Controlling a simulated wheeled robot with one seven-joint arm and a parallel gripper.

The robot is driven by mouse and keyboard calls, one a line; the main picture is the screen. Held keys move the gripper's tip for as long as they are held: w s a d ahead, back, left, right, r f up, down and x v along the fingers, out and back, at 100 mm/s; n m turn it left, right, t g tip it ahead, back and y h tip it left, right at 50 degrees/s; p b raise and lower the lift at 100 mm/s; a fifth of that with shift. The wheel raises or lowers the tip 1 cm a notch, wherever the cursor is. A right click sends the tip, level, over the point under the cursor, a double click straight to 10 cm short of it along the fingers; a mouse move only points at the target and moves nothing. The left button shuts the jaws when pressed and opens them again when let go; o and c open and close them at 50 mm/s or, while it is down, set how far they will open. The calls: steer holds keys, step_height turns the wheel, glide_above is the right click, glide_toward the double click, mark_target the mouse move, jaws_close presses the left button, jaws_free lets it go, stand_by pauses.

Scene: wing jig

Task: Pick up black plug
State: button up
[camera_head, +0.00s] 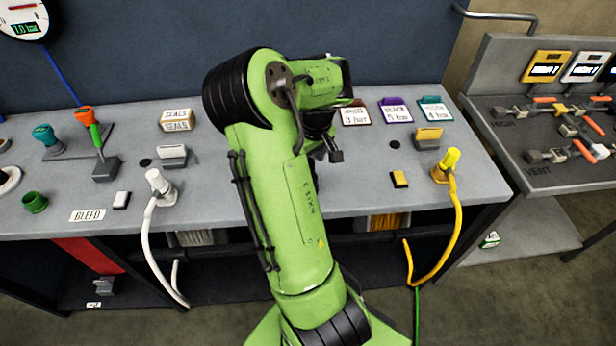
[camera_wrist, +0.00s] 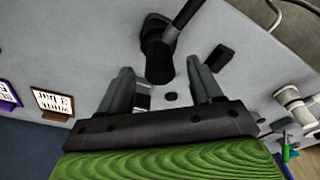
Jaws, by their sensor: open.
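The black plug (camera_wrist: 157,62) shows in the wrist view, with a dark cable or stem running from it to the upper right. It lies in the gap between the fingertips of my gripper (camera_wrist: 160,68), or just beyond them. A strip of grey panel shows between the plug and each finger, so I see no contact. My gripper is open and holds nothing. In the head view my green arm hides the plug, and only a dark part of my gripper (camera_head: 335,156) shows beside the arm.
A white plug (camera_head: 160,186) with its hose stands left on the grey bench (camera_head: 240,200). A yellow plug (camera_head: 447,165) with its hose stands right. Label signs (camera_head: 395,110) line the back. In the wrist view a small black block (camera_wrist: 218,57) sits right of the plug.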

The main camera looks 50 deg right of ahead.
steer(key=shift+w+f, duration=0.25)
steer(key=shift+f, duration=0.8)
steer(key=shift+c, duration=1)
steer(key=c, duration=0.9)
step_height(320, 180, up, 10)
steer(key=shift+f+p, duration=0.1)
steer(key=shift+p, duration=0.85)
step_height(320, 180, up, 3)
steer(key=shift+r+p, duration=0.2)
steer(key=shift+p, duration=1.05)
